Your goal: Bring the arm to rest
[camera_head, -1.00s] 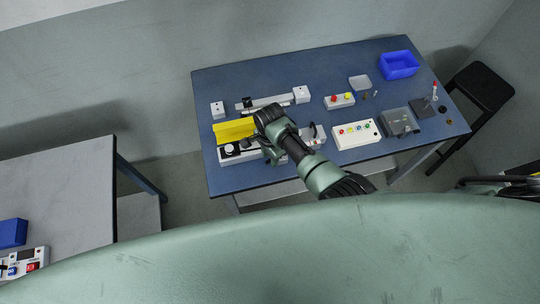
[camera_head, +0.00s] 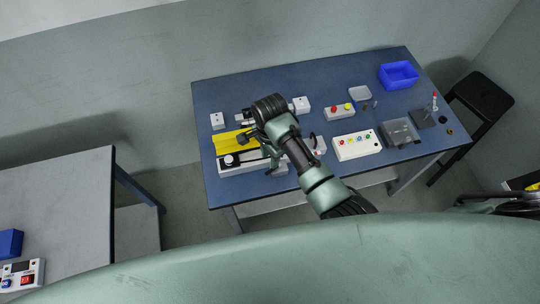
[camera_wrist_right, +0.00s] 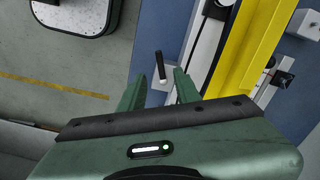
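My right arm reaches over the blue workbench (camera_head: 300,88) in the head view. Its gripper (camera_head: 258,150) hangs above the long white fixture (camera_head: 235,168) and beside the yellow bar (camera_head: 226,140). In the right wrist view the two green fingers of the right gripper (camera_wrist_right: 158,92) stand apart with nothing held between them. A black upright handle on a small pale base (camera_wrist_right: 160,68) shows beyond the gap, apart from the fingers. The yellow bar (camera_wrist_right: 250,45) runs to the right of the fingers. My left gripper is not in view.
White button boxes (camera_head: 357,145) and (camera_head: 339,110), a grey tray (camera_head: 399,132) and a blue bin (camera_head: 398,75) stand on the bench's right side. A black stool (camera_head: 482,88) is at right. A grey table (camera_head: 60,195) is at left, with floor between.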

